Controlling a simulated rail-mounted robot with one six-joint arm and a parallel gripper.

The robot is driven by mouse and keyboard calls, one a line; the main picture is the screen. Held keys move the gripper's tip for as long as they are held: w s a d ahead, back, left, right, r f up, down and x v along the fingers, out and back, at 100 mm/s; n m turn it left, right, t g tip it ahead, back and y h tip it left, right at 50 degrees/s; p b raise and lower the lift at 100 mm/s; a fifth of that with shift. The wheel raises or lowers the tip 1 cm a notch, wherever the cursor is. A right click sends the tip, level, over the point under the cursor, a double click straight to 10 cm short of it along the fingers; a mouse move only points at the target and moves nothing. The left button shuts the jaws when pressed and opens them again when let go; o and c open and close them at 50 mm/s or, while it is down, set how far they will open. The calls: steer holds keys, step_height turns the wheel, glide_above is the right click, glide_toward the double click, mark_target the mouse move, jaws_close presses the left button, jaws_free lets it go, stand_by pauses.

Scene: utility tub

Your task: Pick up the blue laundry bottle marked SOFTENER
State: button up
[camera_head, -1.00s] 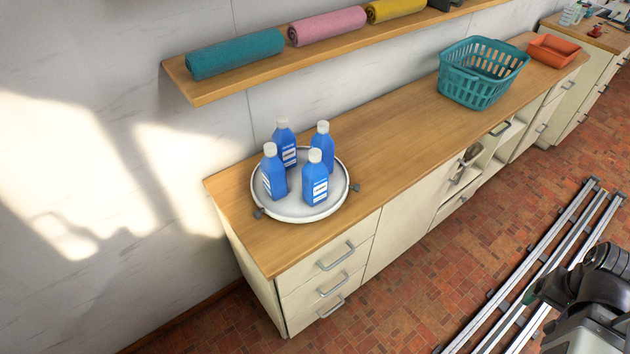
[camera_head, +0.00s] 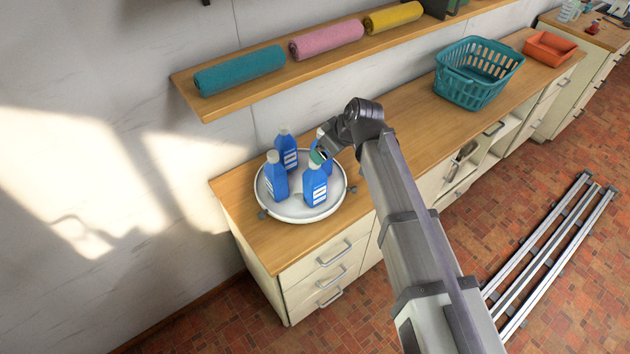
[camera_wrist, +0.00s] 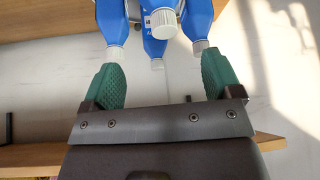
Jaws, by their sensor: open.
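Several matching blue bottles with white caps and white labels stand upright on a round white tray (camera_head: 268,205). They are a left one (camera_head: 276,183), a back one (camera_head: 287,148), a front one (camera_head: 316,188) and a right one (camera_head: 328,166) partly hidden behind my gripper. The label words are too small to read, so I cannot tell which is SOFTENER. My gripper (camera_head: 318,157) is open, close by the caps of the front and right bottles. In the wrist view its green fingers (camera_wrist: 162,75) are apart with nothing held. Bottles (camera_wrist: 113,20) hang inverted at that picture's top.
A wall shelf (camera_head: 235,97) with rolled towels (camera_head: 240,71) runs above the counter (camera_head: 240,235). A teal basket (camera_head: 470,91) and an orange tray (camera_head: 549,47) stand farther right. The counter between tray and basket is clear apart from my arm above it.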

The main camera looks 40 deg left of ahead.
mark_target(313, 164)
steer(key=b+x, duration=0.1)
steer(key=x, duration=0.1)
steer(key=b+x, duration=0.1)
steer(key=b, duration=0.1)
steer(key=b+x, duration=0.2)
steer(key=shift+d+f, duration=0.1)
steer(key=shift+f, duration=0.35)
steer(key=shift+s, duration=0.1)
steer(key=b+x, duration=0.4)
steer(key=x, duration=0.1)
steer(key=shift+s+a+b, duration=0.15)
steer(key=shift+a+b, duration=0.1)
steer(key=shift+b, duration=0.15)
steer(key=shift+d+r, duration=0.1)
steer(key=shift+r, duration=0.1)
steer(key=shift+c, duration=0.5)
steer(key=c, duration=1.4)
